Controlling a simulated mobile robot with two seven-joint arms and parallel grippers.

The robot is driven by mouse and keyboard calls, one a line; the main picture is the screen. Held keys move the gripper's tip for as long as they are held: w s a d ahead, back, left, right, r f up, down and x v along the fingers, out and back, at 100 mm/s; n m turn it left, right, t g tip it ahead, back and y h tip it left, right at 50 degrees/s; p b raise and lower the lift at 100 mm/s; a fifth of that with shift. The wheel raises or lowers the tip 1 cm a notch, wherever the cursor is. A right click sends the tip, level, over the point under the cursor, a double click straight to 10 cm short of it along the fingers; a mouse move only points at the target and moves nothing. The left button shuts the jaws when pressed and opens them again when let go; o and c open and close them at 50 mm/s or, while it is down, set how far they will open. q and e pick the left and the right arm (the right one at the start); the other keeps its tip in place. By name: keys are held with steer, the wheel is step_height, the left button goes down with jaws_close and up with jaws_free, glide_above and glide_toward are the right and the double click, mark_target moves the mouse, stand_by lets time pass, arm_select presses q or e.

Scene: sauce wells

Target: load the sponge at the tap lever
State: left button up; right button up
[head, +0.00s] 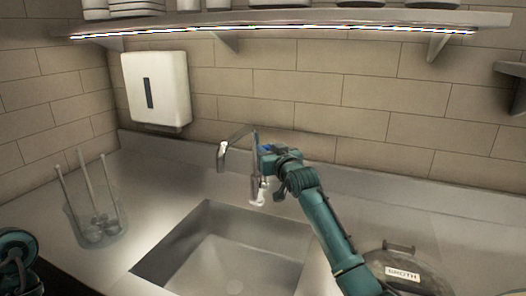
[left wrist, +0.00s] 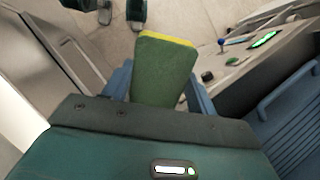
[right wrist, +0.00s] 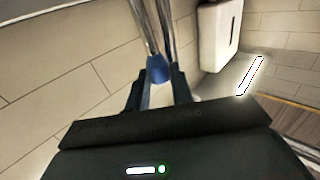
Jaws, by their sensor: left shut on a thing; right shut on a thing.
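The tap (head: 254,142) stands behind the sink (head: 222,256), its spout bent out to the left. My right gripper (head: 268,158) is at the tap. In the right wrist view, the blue tip of the tap lever (right wrist: 157,70) lies between the fingers of my right gripper (right wrist: 157,88), which is shut on it. In the left wrist view, my left gripper (left wrist: 160,90) is shut on a green sponge with a yellow edge (left wrist: 163,72). The sponge is away from the sink, above the floor, and does not show in the head view.
A clear holder (head: 96,232) with several ladles stands left of the sink. A lidded broth pot (head: 402,272) is at the right front. A white dispenser (head: 156,88) hangs on the wall, and a shelf (head: 290,17) runs above. The counter right of the tap is clear.

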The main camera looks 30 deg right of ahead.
jaws_close()
arm_select(q)
steer(key=shift+f, duration=0.1)
steer(key=shift+r+p, duration=0.45)
steer(key=shift+r, duration=0.05)
arm_select(e)
steer(key=shift+s+a+f+n+t, duration=0.3)
steer(key=shift+s+a+f, duration=0.15)
steer(key=shift+s+a, duration=0.35)
steer(key=o, duration=0.8)
jaws_free()
steer(key=shift+w+r, duration=0.1)
steer(key=shift+c, duration=0.2)
